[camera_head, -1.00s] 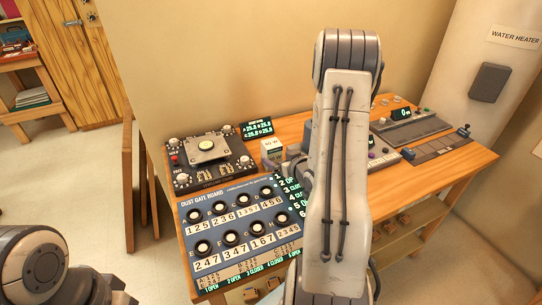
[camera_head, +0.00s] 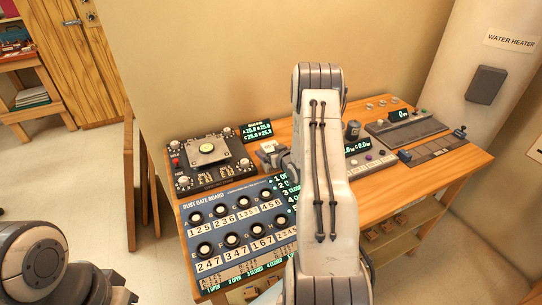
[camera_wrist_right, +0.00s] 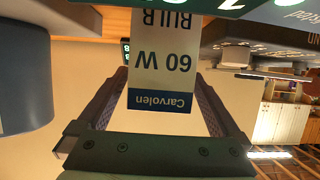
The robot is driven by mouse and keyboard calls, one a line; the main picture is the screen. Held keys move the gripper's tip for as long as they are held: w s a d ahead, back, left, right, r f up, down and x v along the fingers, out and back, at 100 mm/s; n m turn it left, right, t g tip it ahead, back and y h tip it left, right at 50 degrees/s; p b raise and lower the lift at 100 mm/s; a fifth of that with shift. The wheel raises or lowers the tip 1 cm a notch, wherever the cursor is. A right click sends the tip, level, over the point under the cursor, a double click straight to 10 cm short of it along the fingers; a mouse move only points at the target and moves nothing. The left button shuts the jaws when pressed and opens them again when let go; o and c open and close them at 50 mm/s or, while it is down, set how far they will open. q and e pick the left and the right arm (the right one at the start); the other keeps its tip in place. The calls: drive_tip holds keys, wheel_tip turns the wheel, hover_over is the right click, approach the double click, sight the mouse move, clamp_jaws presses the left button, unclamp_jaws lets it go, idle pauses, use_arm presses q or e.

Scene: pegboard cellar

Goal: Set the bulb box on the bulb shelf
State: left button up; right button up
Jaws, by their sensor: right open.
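The bulb box (camera_wrist_right: 165,75) shows in the right wrist view as a white carton with a blue band, marked 60 W and Carvolen, upside down in the picture. It stands between the two fingers of my right gripper (camera_wrist_right: 163,95), which are open on either side of it. In the head view my right gripper (camera_head: 272,157) is low over the bench, by the black dial unit, and the box is mostly hidden there. My left arm shows only at the bottom left; its gripper is out of view. I cannot make out a bulb shelf for certain.
The wooden bench (camera_head: 455,165) holds the dust gate board (camera_head: 215,215), a black dial unit (camera_head: 190,175), a dark cylinder (camera_head: 352,130) and a control panel (camera_head: 400,128). A lower shelf (camera_head: 410,225) is below. A water heater (camera_head: 490,60) stands at the right.

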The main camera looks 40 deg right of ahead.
drive_tip(key=c, duration=1.5)
drive_tip(key=shift+o, duration=0.2)
